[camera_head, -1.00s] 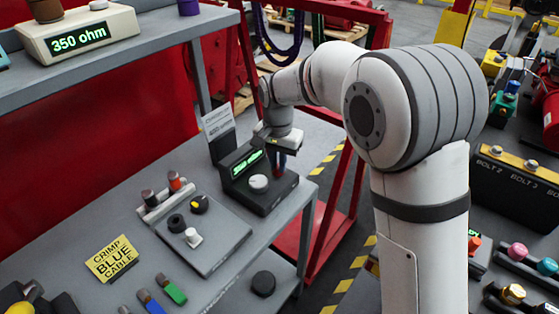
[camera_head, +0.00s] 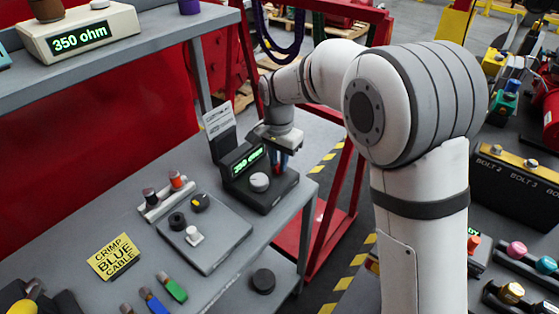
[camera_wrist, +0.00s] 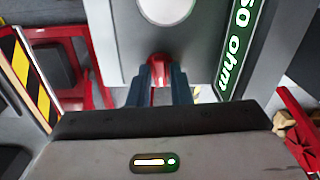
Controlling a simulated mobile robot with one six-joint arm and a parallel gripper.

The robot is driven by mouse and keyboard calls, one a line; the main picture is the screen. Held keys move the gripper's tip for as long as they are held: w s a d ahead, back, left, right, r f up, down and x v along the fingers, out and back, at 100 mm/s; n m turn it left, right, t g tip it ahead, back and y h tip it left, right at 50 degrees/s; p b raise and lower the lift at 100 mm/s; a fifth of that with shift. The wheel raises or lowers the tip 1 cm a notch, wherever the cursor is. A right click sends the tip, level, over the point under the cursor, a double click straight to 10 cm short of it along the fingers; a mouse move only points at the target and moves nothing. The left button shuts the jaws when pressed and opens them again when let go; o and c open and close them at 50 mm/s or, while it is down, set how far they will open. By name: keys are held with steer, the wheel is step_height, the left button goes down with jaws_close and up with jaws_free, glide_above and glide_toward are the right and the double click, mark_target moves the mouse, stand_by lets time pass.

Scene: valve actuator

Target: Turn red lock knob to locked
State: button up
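The red lock knob (camera_wrist: 159,68) shows in the wrist view between the two blue fingers of my gripper (camera_wrist: 160,82). The fingers flank it closely on both sides and appear to press on it. In the head view my gripper (camera_head: 281,160) points down at the back right part of a black meter box (camera_head: 262,196). There the knob is mostly hidden by the fingers. The box has a white round dial (camera_head: 259,182) and a green display (camera_head: 246,163) reading in ohm. The dial also shows in the wrist view (camera_wrist: 165,8). Lock markings are not visible.
A small sign (camera_head: 219,119) stands behind the box. A grey panel with knobs (camera_head: 207,240) and a yellow crimp card (camera_head: 116,256) lie on the bench (camera_head: 125,225). A shelf above holds a beige meter (camera_head: 80,32). A red frame (camera_head: 325,215) stands right of the bench.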

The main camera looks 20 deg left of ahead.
mark_target(278, 165)
steer(key=o, duration=0.3)
step_height(278, 165, up, 8)
steer(key=shift+f, duration=0.2)
steer(key=shift+r, duration=0.1)
steer(key=shift+d, duration=0.15)
stand_by(0.4)
steer(key=s+d+r+n, duration=0.1)
steer(key=d+r, duration=0.1)
steer(key=d, duration=0.4)
steer(key=s+d+r, duration=0.1)
steer(key=s+d, duration=0.1)
steer(key=d, duration=0.4)
steer(key=s+d+f+n+t+p, duration=0.1)
steer(key=s+d+f+n+t, duration=0.1)
steer(key=s+d, duration=1.4)
steer(key=d, duration=0.3)
steer(key=shift+s+d+f+n+t+p, duration=0.15)
steer(key=shift+s+d+n+t+p, duration=0.15)
steer(key=shift+p, duration=0.1)
